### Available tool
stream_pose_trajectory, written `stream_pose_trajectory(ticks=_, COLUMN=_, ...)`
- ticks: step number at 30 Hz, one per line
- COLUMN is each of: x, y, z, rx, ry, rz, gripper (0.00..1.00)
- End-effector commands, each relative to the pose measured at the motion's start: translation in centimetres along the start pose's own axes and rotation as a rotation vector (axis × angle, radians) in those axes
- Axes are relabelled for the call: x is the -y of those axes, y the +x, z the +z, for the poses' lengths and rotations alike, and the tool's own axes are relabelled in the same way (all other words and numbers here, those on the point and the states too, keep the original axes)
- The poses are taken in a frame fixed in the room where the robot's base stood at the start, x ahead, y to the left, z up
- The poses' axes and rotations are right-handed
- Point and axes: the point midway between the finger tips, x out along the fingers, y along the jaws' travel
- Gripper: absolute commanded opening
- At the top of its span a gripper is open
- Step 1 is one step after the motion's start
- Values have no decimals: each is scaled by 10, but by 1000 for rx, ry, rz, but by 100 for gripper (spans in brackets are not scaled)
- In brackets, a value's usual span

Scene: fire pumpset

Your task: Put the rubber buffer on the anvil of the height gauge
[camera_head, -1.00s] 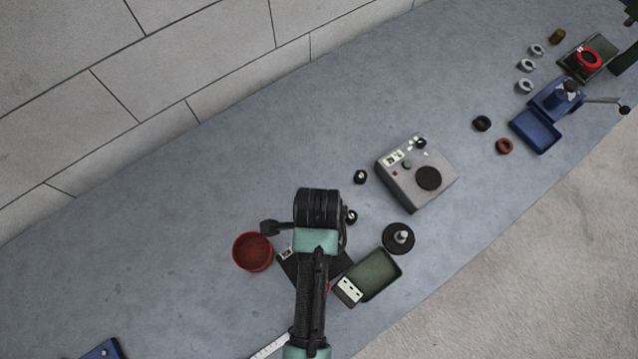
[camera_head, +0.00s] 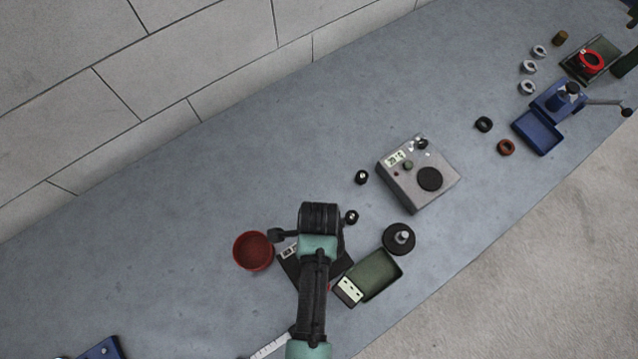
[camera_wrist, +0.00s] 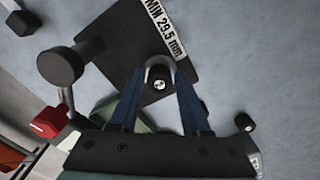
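The height gauge has a dark base plate (camera_wrist: 120,38) with a white label (camera_wrist: 165,28) reading "MIN 29.5 mm". The plate also shows in the head view (camera_head: 292,264), partly under my arm. A round black part (camera_wrist: 60,64) on a grey rod stands beside the plate. My gripper (camera_wrist: 160,75) has blue fingers pointing down at the plate. They are shut on a rubber buffer (camera_wrist: 159,86), a small black cylinder with a pale marked end. A grey rounded piece, apparently the anvil, shows around the buffer. I cannot tell whether they touch.
Other small black cylinders (camera_head: 361,177) (camera_head: 351,216) stand right of my gripper. A red bowl (camera_head: 253,251) is close left. A green tray (camera_head: 374,272) and a black disc with a knob (camera_head: 399,239) are close right. A grey instrument (camera_head: 412,192) stands further back.

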Motion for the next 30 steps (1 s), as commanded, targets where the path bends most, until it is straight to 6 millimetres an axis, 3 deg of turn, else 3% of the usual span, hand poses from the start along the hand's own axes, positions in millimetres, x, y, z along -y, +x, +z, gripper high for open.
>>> stream_pose_trajectory(ticks=3, x=0, y=0, z=0, rx=0, ry=0, rz=0, gripper=67)
stream_pose_trajectory(ticks=14, x=0, y=-6, z=0, rx=0, ry=0, rz=-1, gripper=67)
stream_pose_trajectory(ticks=20, x=1, y=-35, z=0, rx=0, ry=0, rz=-4, gripper=67)
stream_pose_trajectory(ticks=30, x=2, y=-103, z=0, rx=-1, ry=-1, rz=-5, gripper=67)
